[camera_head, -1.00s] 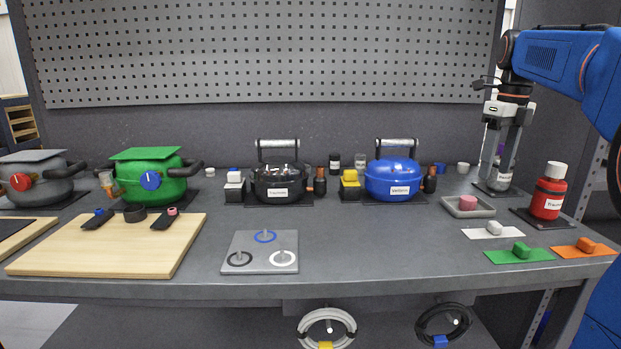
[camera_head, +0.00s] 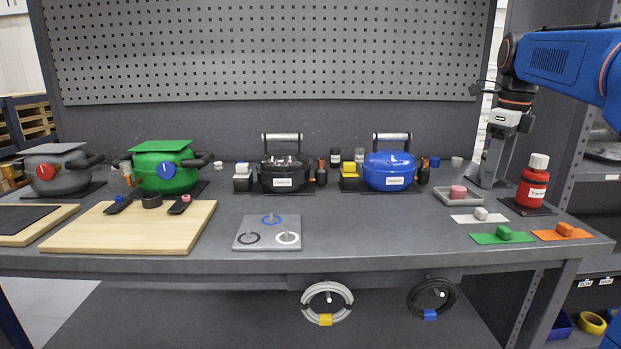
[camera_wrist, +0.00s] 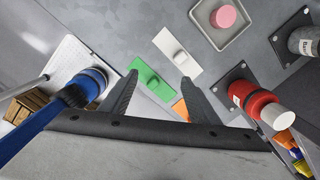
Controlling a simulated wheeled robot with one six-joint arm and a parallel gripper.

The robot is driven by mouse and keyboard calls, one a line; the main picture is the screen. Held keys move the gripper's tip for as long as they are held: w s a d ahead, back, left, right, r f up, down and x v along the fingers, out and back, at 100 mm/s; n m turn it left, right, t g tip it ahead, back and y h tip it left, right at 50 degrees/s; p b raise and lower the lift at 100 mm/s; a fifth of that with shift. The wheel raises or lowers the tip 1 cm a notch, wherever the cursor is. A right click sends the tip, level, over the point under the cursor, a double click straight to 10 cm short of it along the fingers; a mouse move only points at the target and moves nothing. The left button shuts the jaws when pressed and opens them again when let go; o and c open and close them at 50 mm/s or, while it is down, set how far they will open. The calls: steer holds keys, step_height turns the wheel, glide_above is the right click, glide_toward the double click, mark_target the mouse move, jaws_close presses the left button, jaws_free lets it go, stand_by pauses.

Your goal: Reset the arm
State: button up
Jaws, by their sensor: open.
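My gripper (camera_head: 490,184) hangs fingers-down at the right of the head view, in front of the bench's back right part. Its two fingers also show in the wrist view (camera_wrist: 158,78), spread apart with nothing between them. A red bottle with a white cap (camera_head: 532,183) stands on a dark plate to the right of the gripper; the wrist view shows it too (camera_wrist: 254,102). A grey bottle (camera_wrist: 304,41) on a dark plate shows in the wrist view; in the head view my gripper mostly hides that spot.
Green (camera_head: 502,236), orange (camera_head: 548,235) and white (camera_head: 466,218) plates with small blocks lie at the bench's front right. A grey tray (camera_head: 443,198) holds a pink piece.

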steer(key=s+a+f+n+t, duration=0.1)
steer(key=s+a+f+n, duration=0.3)
steer(key=s+f+n, duration=0.4)
steer(key=s+a+f+n+t, duration=0.1)
steer(key=s+a+f+n, duration=0.4)
steer(key=s+f+n, duration=0.4)
steer(key=s+a+f+n+t, duration=0.2)
steer(key=s+a+f+n, duration=0.2)
steer(key=s+f+n, duration=0.4)
steer(key=s+n, duration=0.2)
steer(key=n, duration=0.1)
steer(key=shift+s+a+f, duration=0.2)
steer(key=shift+a+f, duration=0.05)
steer(key=shift+a, duration=0.1)
